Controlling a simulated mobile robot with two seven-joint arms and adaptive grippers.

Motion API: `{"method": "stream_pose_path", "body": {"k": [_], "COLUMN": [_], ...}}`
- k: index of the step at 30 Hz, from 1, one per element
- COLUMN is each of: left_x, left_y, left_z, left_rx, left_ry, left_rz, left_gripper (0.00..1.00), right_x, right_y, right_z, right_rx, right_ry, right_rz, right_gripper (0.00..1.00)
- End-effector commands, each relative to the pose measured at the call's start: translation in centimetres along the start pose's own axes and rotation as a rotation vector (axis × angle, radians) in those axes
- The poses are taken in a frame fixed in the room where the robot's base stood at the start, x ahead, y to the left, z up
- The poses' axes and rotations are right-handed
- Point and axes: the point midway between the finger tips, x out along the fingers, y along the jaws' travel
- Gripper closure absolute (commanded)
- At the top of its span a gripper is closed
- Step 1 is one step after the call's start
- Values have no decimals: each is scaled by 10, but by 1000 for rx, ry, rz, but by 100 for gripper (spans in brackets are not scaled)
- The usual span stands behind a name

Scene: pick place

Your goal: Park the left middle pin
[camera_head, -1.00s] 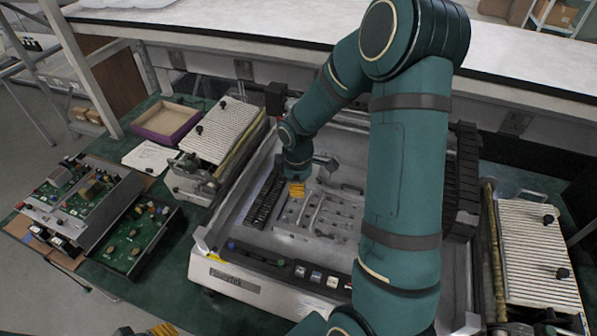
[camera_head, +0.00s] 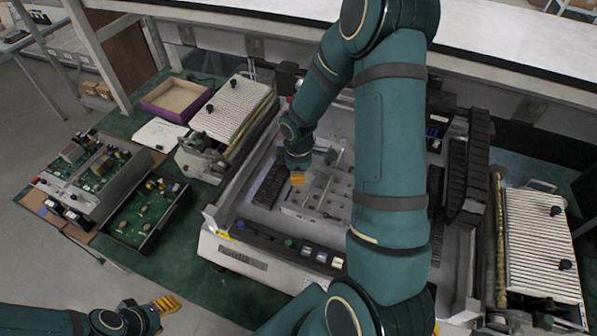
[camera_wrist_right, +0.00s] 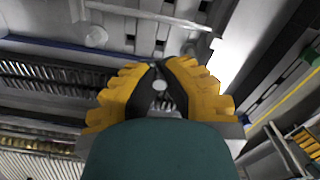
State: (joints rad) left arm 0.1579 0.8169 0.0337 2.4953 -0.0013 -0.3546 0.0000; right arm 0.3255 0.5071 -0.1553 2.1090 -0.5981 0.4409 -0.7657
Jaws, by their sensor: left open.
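The grey fixture plate (camera_head: 330,205) with several holes and slots lies inside the open machine in the middle of the head view. My right gripper (camera_head: 297,179), with yellow fingers, is over the plate's left edge. In the right wrist view its fingers (camera_wrist_right: 160,80) come close together, with a small pale round piece between them. I cannot tell whether they grip it. Part of the plate with dark slots (camera_wrist_right: 145,35) shows beyond the fingertips. No left middle pin can be made out clearly. My left gripper (camera_head: 166,304) is open at the bottom left, far from the plate.
A black cable chain (camera_head: 272,185) lies left of the plate, another (camera_head: 468,165) to the right. Ribbed machine panels (camera_head: 232,110) (camera_head: 540,245) stand on both sides. Circuit boards (camera_head: 140,215) and a purple-edged tray (camera_head: 176,98) are at left. My right arm hides the plate's right side.

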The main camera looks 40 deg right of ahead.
Motion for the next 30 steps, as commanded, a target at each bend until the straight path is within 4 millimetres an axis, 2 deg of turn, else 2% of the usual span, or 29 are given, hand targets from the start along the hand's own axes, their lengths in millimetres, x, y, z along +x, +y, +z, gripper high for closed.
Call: {"method": "stream_pose_path", "body": {"k": [21,30], "left_x": [27,34], "left_y": [-10,-13], "left_z": [4,5], "left_rx": [-4,-4], "left_ry": [2,3], "left_rz": [-2,-4], "left_gripper": [53,53], "right_x": [40,47], "right_y": [0,0], "right_z": [0,0], "right_rx": [1,1], "right_ry": [0,0], "right_rz": [0,0], "right_gripper": [100,100]}}
